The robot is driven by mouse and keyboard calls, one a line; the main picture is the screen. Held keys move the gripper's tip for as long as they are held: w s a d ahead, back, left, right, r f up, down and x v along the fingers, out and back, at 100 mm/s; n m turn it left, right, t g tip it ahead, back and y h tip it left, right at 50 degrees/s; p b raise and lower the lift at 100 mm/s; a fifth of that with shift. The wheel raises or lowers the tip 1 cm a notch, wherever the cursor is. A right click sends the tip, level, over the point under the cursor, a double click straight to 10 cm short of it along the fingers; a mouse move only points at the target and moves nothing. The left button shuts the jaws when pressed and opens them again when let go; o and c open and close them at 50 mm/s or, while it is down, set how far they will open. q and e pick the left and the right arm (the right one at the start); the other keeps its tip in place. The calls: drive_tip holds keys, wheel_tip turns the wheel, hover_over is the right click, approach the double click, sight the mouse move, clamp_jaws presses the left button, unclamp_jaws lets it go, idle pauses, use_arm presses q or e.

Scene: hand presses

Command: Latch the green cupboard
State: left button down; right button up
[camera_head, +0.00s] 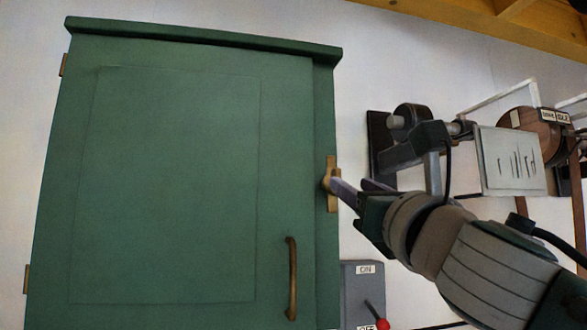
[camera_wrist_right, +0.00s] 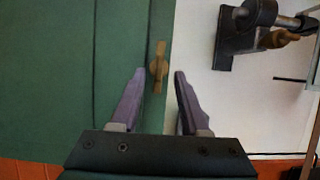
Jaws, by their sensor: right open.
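The green cupboard (camera_head: 180,180) hangs on the white wall at the left of the head view, and its door looks shut. A brass latch (camera_head: 332,200) sits on the cupboard's right edge strip, beside the door; its long piece stands upright. A brass handle (camera_head: 292,278) is low on the door. My right gripper (camera_head: 351,185) is open at the latch, coming from the right. In the wrist view the latch (camera_wrist_right: 158,68) shows between and just beyond the open fingertips (camera_wrist_right: 159,74); I cannot tell whether they touch it. My left gripper is not in view.
A grey switch box (camera_head: 362,283) with a red-tipped lever is on the wall right of the cupboard, below my right gripper. A dark wall-mounted device (camera_head: 409,118) and a pale panel (camera_head: 507,160) stand at the right, behind my arm. Bare wall (camera_head: 400,60) lies above.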

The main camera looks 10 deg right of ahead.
sight(339, 176)
drive_tip(key=p+x, duration=0.1)
drive_tip(key=x, duration=0.3)
drive_tip(key=shift+w+r, duration=0.1)
drive_tip(key=shift+p+x, duration=0.4)
drive_tip(key=shift+x, duration=0.55)
clamp_jaws()
